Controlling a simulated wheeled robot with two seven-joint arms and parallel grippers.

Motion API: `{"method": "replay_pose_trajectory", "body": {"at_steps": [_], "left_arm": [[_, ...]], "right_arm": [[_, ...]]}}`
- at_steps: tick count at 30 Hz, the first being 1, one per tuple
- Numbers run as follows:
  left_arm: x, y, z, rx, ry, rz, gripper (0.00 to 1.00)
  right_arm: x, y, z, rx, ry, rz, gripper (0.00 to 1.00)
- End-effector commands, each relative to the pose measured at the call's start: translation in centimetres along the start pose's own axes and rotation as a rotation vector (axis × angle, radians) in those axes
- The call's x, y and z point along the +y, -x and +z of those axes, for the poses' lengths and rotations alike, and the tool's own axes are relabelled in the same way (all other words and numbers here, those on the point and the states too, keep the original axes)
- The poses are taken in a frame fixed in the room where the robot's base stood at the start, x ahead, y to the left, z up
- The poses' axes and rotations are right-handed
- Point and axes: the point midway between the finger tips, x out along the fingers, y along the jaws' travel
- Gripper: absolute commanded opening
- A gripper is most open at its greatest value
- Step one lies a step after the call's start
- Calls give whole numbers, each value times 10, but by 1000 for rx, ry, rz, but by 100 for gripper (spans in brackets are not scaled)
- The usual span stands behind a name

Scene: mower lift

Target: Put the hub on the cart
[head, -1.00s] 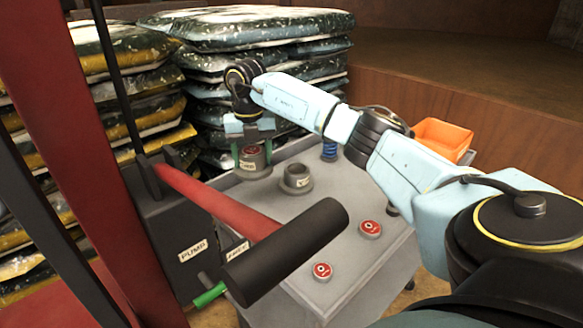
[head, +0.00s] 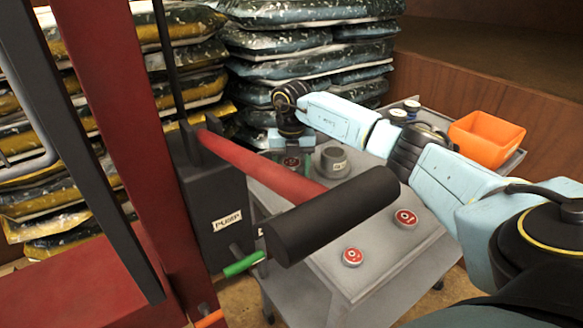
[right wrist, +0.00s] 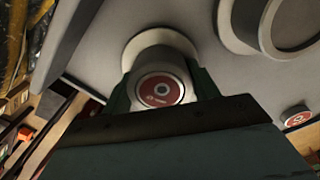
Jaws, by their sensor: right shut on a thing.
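My right gripper (head: 291,157) is over the back left part of the grey cart top (head: 375,258). Its green fingers are shut around the hub (head: 291,163), a short grey cylinder with a red disc on its top end. In the right wrist view the hub (right wrist: 160,88) sits between the fingers, with its wide round flange at or close to the cart surface. I cannot tell whether it touches. The red pump lever hides its lower part in the head view. My left gripper is not in view.
A grey ring-shaped part (head: 334,161) stands right of the hub. Two red discs (head: 405,218) (head: 352,256) lie on the cart's near part. An orange bin (head: 485,140) is at the back right. The red lever with its black grip (head: 335,215) crosses in front. Stacked bags (head: 310,45) stand behind.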

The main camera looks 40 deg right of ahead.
Motion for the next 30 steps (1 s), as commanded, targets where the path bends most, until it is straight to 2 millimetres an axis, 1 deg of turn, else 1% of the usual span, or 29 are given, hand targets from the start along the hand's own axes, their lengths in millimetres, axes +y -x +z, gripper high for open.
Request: {"method": "replay_pose_trajectory", "body": {"at_steps": [1,5,6,11,19,22,23,26,30], "left_arm": [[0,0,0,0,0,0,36],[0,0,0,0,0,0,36],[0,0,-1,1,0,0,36],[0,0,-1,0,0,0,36],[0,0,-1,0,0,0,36],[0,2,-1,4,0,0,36],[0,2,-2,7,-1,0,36],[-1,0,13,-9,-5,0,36],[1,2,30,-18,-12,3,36]], "right_arm": [[1,3,1,-3,0,4,8],[0,0,1,-3,0,3,8],[0,-2,0,0,0,-1,61],[0,-2,0,0,0,0,82],[0,-1,0,0,0,0,82],[0,5,0,-1,0,1,82],[0,8,0,-2,0,2,82],[1,26,1,-3,0,2,82],[0,57,1,-4,-1,3,82]]}}
